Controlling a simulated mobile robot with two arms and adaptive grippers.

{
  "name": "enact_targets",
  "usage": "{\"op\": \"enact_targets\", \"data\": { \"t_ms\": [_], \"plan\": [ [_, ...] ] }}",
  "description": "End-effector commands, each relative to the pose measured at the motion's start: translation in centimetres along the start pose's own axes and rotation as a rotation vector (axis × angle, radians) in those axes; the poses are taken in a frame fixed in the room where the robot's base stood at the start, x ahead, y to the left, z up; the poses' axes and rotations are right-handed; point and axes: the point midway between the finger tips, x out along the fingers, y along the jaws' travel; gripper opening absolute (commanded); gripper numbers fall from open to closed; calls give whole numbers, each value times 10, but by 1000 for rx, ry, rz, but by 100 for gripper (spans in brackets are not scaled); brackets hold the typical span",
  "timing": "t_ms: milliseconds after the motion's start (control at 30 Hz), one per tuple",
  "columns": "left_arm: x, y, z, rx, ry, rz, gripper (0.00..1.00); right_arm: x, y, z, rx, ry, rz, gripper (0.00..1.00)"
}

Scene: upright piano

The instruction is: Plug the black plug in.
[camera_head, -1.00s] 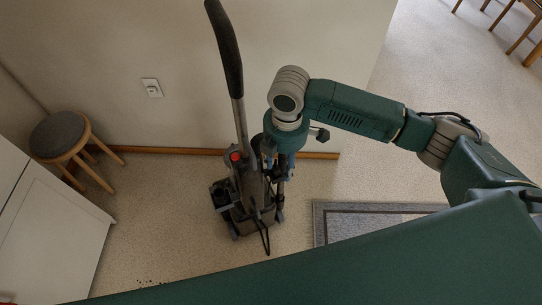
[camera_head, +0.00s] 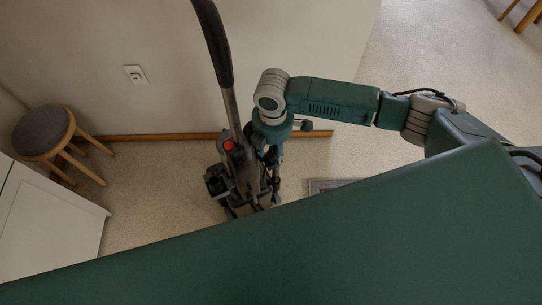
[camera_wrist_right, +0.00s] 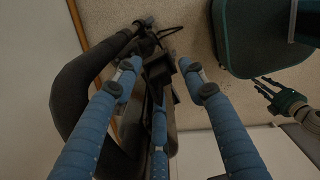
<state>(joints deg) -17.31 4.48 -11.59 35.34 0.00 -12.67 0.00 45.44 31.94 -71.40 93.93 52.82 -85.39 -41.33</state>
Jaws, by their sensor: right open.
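A white wall outlet (camera_head: 136,75) is on the beige wall, left of the vacuum cleaner. The dark upright vacuum cleaner (camera_head: 240,175) stands on the floor near the wall. My right gripper (camera_head: 268,158) is against or beside its right side. In the right wrist view, the blue fingers of this gripper (camera_wrist_right: 160,78) are apart, with dark vacuum parts (camera_wrist_right: 75,85) between and behind them. A thin black cord (camera_wrist_right: 168,32) loops beyond the fingertips. I cannot clearly make out the black plug. What looks like my left gripper (camera_wrist_right: 275,96) shows at the right of the wrist view.
A round stool (camera_head: 44,132) and a white cabinet (camera_head: 50,225) stand at the left. A wooden baseboard (camera_head: 150,137) runs along the wall. A grey rug (camera_head: 330,185) lies right of the vacuum, mostly hidden by my green body. The floor between stool and vacuum is clear.

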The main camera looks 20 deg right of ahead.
Motion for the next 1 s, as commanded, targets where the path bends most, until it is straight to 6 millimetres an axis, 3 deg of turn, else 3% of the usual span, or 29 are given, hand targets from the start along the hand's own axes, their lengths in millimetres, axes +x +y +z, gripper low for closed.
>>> {"op": "enact_targets", "data": {
  "t_ms": [133,400,600,633,1000],
  "plan": [
    [0,-2,-18,0,27,-3,35,17,1,0,0,0,3,42],
    [0,-2,-10,-1,15,-2,35,20,2,0,0,1,6,42],
    [0,-1,0,-2,1,-2,35,19,2,0,0,1,5,3],
    [0,-2,0,-2,0,-2,35,19,2,0,0,1,5,0],
    [0,-3,0,-2,1,-3,35,18,1,0,-1,1,3,0]
  ]
}}
